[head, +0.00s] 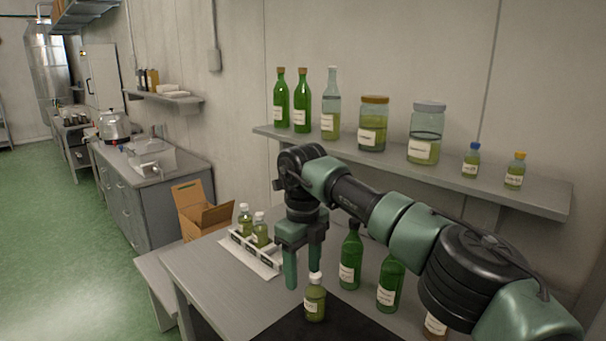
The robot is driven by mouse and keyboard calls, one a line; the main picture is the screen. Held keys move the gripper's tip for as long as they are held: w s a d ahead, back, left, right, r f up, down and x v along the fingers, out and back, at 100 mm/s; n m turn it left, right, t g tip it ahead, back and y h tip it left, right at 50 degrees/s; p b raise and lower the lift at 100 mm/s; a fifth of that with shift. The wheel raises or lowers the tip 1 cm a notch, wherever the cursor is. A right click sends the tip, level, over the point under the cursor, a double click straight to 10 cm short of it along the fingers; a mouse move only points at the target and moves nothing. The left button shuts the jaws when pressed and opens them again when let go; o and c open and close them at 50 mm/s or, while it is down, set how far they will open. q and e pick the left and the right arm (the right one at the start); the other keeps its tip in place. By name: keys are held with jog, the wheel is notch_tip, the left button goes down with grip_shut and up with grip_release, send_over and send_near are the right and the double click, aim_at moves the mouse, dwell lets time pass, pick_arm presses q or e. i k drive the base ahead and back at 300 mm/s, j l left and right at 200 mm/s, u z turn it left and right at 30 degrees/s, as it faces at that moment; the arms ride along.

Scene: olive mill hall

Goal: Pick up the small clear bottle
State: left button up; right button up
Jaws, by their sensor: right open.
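A small clear bottle (315,303) with a white cap, a pale label and yellow-green liquid stands upright on a dark mat (290,328) near the table's front edge. My right gripper (302,275) points down with its jaws open. Its fingers are just above and behind the bottle in the picture, near the cap; whether they touch it I cannot tell. Two similar small bottles with pale caps (261,230) stand in a white rack (262,265) to the left. My left gripper is not in view.
Two dark green bottles (350,262) stand right of the gripper, close under my right arm. A wall shelf (540,197) behind holds several bottles and jars. An open cardboard box (195,215) is beyond the table (205,265), whose left part is clear.

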aim_at(316, 294)
jog(key=k+j, duration=0.2)
jog(key=k, duration=0.3)
jog(key=k+j, duration=0.2)
jog(key=k, duration=0.3)
